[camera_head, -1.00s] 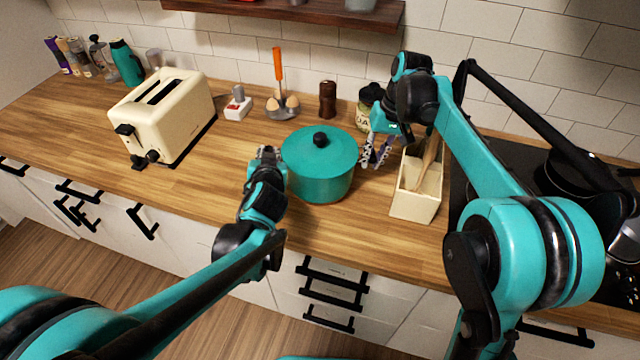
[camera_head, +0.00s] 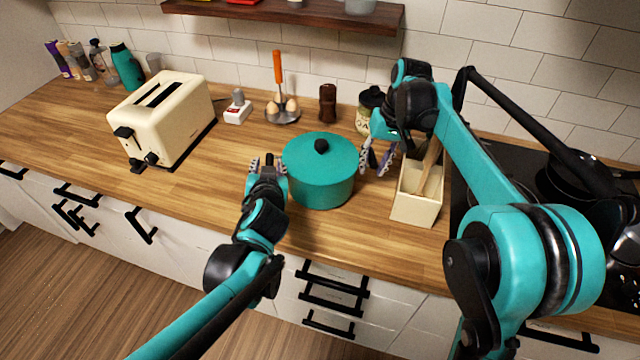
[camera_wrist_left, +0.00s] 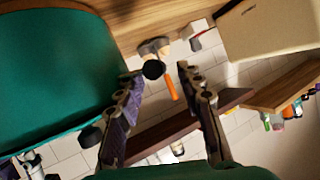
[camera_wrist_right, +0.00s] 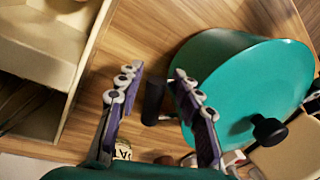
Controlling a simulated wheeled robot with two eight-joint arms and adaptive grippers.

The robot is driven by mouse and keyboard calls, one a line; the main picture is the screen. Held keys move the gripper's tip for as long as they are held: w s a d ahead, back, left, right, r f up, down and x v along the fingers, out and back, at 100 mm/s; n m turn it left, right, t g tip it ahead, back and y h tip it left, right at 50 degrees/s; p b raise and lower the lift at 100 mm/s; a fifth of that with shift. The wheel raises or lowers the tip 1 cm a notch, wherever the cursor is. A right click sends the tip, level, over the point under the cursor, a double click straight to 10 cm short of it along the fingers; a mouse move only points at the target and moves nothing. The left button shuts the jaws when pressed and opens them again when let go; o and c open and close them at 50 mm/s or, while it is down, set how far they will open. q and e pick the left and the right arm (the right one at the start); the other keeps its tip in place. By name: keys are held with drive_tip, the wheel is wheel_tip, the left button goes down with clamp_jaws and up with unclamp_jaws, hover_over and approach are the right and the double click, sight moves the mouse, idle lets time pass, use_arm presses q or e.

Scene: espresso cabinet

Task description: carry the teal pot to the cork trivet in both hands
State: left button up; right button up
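The teal pot (camera_head: 318,181) stands upright on the wooden counter, its teal lid with black knob (camera_head: 321,145) on. My left gripper (camera_head: 268,160) is open just left of the pot; in the left wrist view a black piece, seemingly the pot's side handle (camera_wrist_left: 152,69), shows between its spread fingers (camera_wrist_left: 158,82). My right gripper (camera_head: 377,150) is open at the pot's right side; in the right wrist view a black side handle (camera_wrist_right: 152,101) lies between its fingers (camera_wrist_right: 158,78). Neither gripper visibly clamps a handle. I cannot make out a cork trivet in any view.
A cream toaster (camera_head: 170,118) stands left. A utensil box (camera_head: 416,204) stands close right, before the black hob (camera_head: 510,190). Counter between toaster and pot is clear.

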use_arm(q)
drive_tip(key=shift+v, duration=1.9)
use_arm(e)
wheel_tip(320, 180, up, 12)
drive_tip(key=d, duration=0.2)
drive_tip(key=shift+w+d, duration=0.15)
drive_tip(key=shift+d, duration=0.05)
drive_tip(key=shift+f, duration=0.1)
